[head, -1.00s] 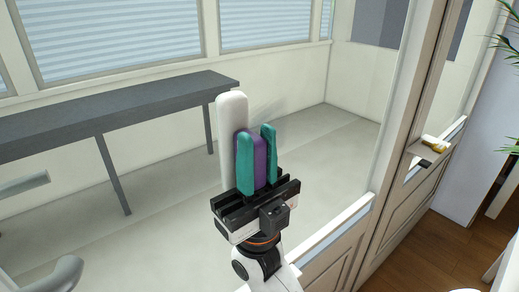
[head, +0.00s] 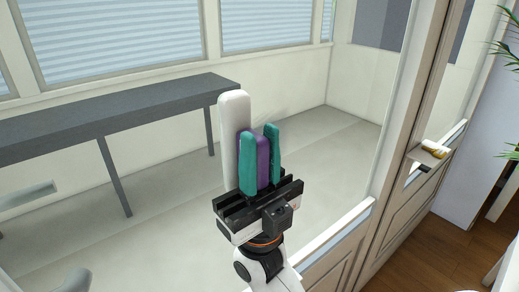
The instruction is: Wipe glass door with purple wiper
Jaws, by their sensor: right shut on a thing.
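My right gripper (head: 261,160) is in the middle of the head view, its two green fingers pointing up. It is shut on the purple handle of the wiper (head: 263,163). The wiper's long white pad (head: 233,143) stands upright on the far left side of the fingers. The glass door (head: 320,170) fills the view ahead, and the room behind shows through it. The pad is at or close to the glass; I cannot tell if it touches. My left gripper is not in view.
Behind the glass stands a long grey table (head: 120,115) below windows with blinds. A wooden door frame with a handle (head: 436,149) is at the right. A green plant (head: 508,45) shows at the right edge. Wooden floor (head: 415,245) lies at the lower right.

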